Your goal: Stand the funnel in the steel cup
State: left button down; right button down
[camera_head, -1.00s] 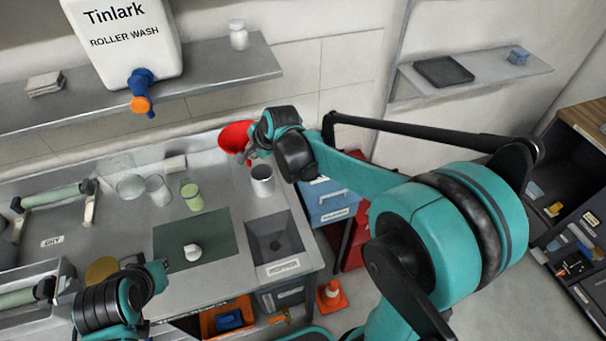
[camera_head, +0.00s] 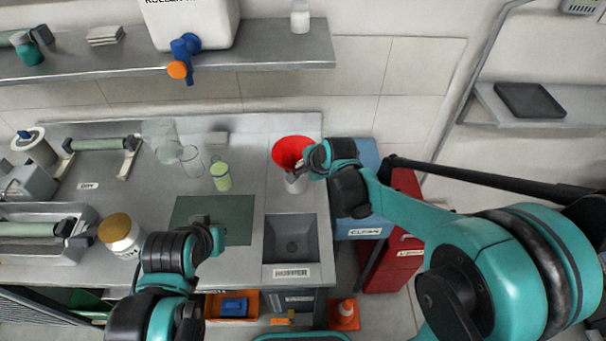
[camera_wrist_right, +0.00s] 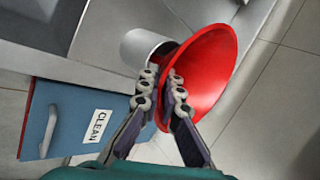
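The red funnel (camera_head: 287,151) is held in my right gripper (camera_head: 303,170) beside and partly over the steel cup (camera_head: 296,185). In the right wrist view, my right gripper (camera_wrist_right: 163,88) is shut on the wall of the funnel (camera_wrist_right: 206,72), whose wide mouth is tilted sideways. The steel cup (camera_wrist_right: 141,47) stands just behind the funnel in that view. The spout is hidden, so I cannot tell whether it is in the cup. My left gripper (camera_head: 208,226) is above the green mat, its fingers mostly hidden by the wrist.
The hopper basin (camera_head: 290,240) is in front of the cup. A green jar (camera_head: 220,177) and clear glasses (camera_head: 190,161) stand to the left. A wall shelf (camera_head: 270,50) with a dispenser (camera_head: 190,22) is above. A blue cabinet (camera_head: 366,222) is to the right.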

jog(key=shift+w+f, duration=0.1)
jog(key=shift+f, duration=0.75)
jog(key=shift+f+b, duration=0.25)
jog(key=shift+b, duration=0.15)
jog(key=c, duration=2.2)
grip_release()
jog(key=shift+f, duration=0.1)
jog(key=o, duration=0.5)
jog(key=shift+r, duration=0.2)
